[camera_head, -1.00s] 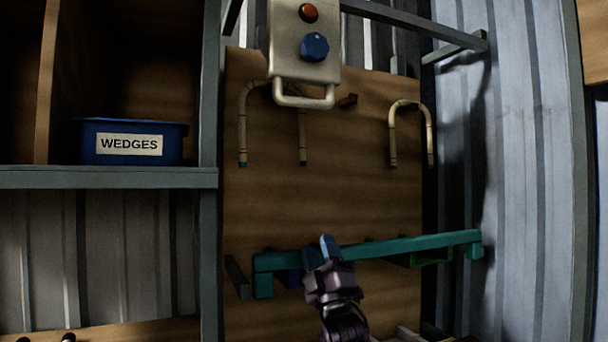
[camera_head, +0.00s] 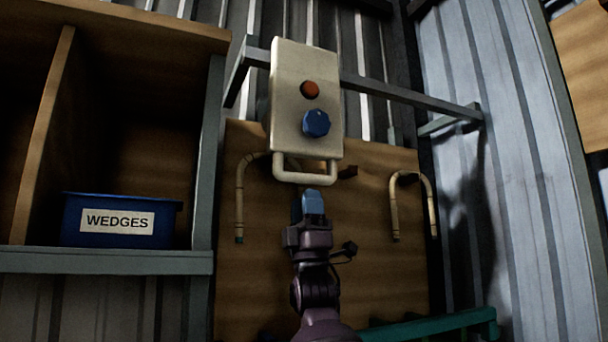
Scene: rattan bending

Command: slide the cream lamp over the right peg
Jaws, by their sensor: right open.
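My right gripper (camera_head: 312,200) points up, its blue fingertips just below the loop handle (camera_head: 305,180) of a cream box (camera_head: 296,65) with a red button and a blue knob. I cannot tell whether they touch. The gripper is open and nothing shows between its fingers. No clear lamp shows; I cannot tell whether the cream box is the one meant. A bent cream cane (camera_head: 431,205) hangs at the right of the wooden board, around a dark peg (camera_head: 408,179). Another dark peg (camera_head: 347,172) shows right of the handle. My left gripper is not in view.
A bent cane (camera_head: 240,195) hangs at the board's left. A blue WEDGES bin (camera_head: 70,220) stands on the left shelf. A green bar (camera_head: 440,325) crosses low on the right. A grey rail (camera_head: 410,95) runs behind the box.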

